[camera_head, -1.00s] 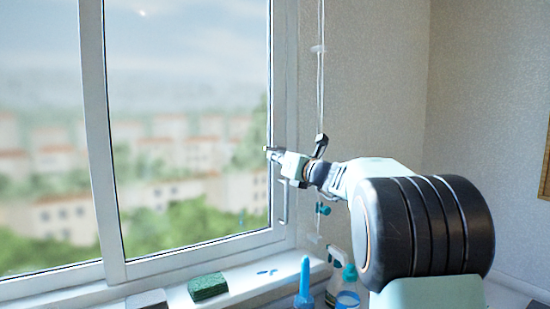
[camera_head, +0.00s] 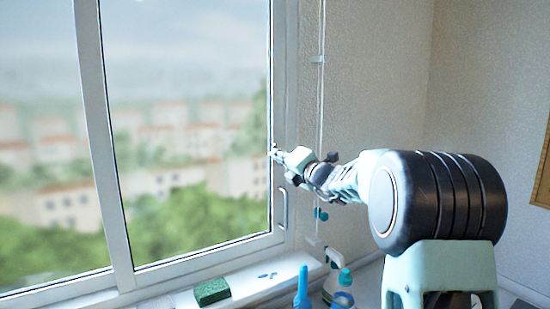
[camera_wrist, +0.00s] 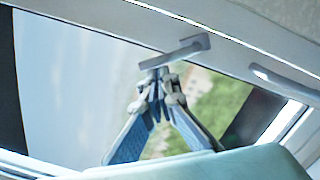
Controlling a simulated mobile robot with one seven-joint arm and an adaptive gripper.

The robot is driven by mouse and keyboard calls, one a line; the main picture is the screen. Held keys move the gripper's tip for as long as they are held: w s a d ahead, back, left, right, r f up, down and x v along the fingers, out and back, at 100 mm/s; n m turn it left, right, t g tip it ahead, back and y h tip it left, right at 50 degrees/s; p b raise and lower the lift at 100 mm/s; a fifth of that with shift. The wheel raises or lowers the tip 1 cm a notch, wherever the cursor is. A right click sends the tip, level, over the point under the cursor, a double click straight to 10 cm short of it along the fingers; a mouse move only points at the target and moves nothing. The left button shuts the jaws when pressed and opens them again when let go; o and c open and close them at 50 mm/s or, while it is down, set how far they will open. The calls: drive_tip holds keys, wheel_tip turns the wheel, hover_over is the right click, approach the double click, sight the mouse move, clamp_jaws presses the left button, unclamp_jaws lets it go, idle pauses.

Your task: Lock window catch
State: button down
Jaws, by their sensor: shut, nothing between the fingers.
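The window catch (camera_wrist: 175,51) is a small grey lever in the wrist view. Its pivot end sits on the pale window frame, and its free end points out over the glass. My gripper (camera_wrist: 158,82) is shut and empty, with its tips just below the lever's free end in the picture; I cannot tell whether they touch it. In the head view my gripper (camera_head: 279,154) is at the right upright of the window frame (camera_head: 279,100), where the catch is too small and covered to make out clearly.
A fixed pull handle (camera_head: 283,208) is on the same upright below my gripper. A blind cord (camera_head: 320,100) hangs to its right. On the sill are a green sponge (camera_head: 211,291), a blue bottle (camera_head: 303,290) and a spray bottle (camera_head: 334,270).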

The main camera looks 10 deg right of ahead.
drive_tip(key=m+p, duration=0.1)
drive_tip(key=d+r+m+p, duration=0.1)
drive_tip(key=m+p, duration=0.1)
drive_tip(key=shift+w+r, duration=0.2)
drive_tip(key=shift+r, duration=0.1)
drive_tip(key=shift+w+d+r+p, duration=0.15)
drive_tip(key=shift+d+p, duration=0.25)
drive_tip(key=shift+w+d+r+p, duration=0.1)
drive_tip(key=shift+w+d+p, duration=0.05)
drive_tip(key=shift+d+p, duration=0.25)
drive_tip(key=shift+r, duration=0.1)
